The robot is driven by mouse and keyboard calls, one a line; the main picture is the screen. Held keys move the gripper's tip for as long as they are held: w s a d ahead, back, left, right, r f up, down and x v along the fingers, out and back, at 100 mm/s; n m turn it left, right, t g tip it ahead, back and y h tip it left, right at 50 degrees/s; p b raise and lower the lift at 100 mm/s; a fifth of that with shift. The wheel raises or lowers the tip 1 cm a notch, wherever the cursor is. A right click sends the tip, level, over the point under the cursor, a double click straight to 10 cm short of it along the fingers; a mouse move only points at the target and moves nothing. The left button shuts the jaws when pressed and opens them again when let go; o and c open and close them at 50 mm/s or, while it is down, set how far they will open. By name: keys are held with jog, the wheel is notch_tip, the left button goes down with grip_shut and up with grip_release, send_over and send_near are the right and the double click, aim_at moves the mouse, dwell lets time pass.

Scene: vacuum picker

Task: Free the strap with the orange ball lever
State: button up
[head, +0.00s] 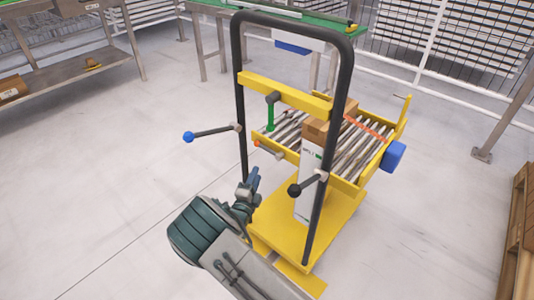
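The lever with an orange ball end (257,143) sits in the head view at the left side of the yellow roller bed, behind the black frame. It points left and slightly up from its pivot. An orange strap (366,129) runs over the rollers to the right of the cardboard box (316,131); its left end is hidden by the box. My gripper (252,181) is at the end of my arm, below the orange ball in the picture and apparently apart from it. Its fingers are small and dark, so I cannot tell whether they are open.
A black upright frame (241,90) carries a blue-ball lever (188,136) at left and a black-ball lever (294,189) at right. A green lever (270,115) hangs from the yellow crossbar (285,95). A blue block (393,156) is at right. Floor at left is clear.

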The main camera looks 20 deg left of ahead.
aim_at(268, 150)
jog(key=w+r+b, duration=0.2)
jog(key=w+b, duration=0.1)
jog(key=w, duration=0.7)
jog(key=shift+w+a, duration=0.2)
grip_shut()
jog(key=shift+d, duration=0.1)
